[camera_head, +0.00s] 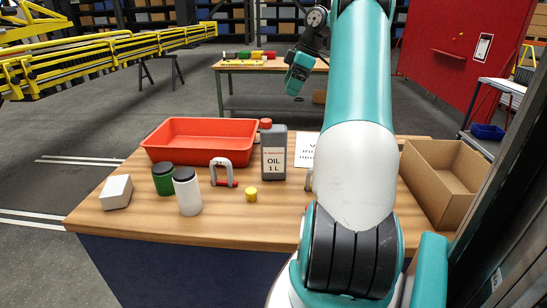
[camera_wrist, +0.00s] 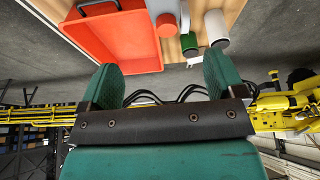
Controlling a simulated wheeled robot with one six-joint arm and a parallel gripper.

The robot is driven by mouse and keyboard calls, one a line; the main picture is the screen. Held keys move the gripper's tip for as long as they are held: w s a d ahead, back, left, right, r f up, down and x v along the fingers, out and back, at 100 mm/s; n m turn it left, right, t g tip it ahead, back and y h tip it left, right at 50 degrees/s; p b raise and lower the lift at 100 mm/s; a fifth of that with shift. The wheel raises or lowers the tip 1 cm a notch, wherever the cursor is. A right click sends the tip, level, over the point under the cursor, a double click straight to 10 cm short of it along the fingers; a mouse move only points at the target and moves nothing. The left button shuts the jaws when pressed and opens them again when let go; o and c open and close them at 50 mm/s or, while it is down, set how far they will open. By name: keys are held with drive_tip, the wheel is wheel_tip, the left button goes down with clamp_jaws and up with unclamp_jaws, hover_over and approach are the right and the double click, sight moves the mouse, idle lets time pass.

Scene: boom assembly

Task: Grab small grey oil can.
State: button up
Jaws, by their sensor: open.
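The grey oil can (camera_head: 273,160) stands upright on the wooden table, with a red cap and a white label reading "OIL 1 L". In the wrist view its red cap (camera_wrist: 166,25) shows at the top, with little of its body in frame. My gripper (camera_wrist: 163,76) is open and empty in the wrist view, its two green fingers apart. In the head view my gripper (camera_head: 294,88) hangs small, above and beyond the can and apart from it.
A red tray (camera_head: 200,151) lies left of the can. A red-grey shackle (camera_head: 222,184), a green jar (camera_head: 163,180), a white bottle (camera_head: 187,196), a yellow piece (camera_head: 251,195) and a grey block (camera_head: 116,192) stand nearby. An open cardboard box (camera_head: 440,200) is right. Yellow boom lattice (camera_head: 120,45) is upper left.

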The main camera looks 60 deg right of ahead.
drive_tip(key=b, duration=0.2)
hover_over(274, 127)
drive_tip(key=s+d, duration=0.1)
drive_tip(key=d, duration=0.1)
drive_tip(key=f, duration=0.8)
drive_tip(key=shift+a, duration=0.2)
drive_tip(key=shift+s+p+x, duration=0.2)
drive_tip(key=shift+p+x, duration=0.1)
drive_tip(key=shift+x, duration=1.2)
drive_tip(key=shift+s+p+x, duration=0.15)
drive_tip(key=shift+p+x, duration=0.15)
drive_tip(key=shift+x, duration=1.2)
drive_tip(key=shift+a, duration=0.1)
clamp_jaws()
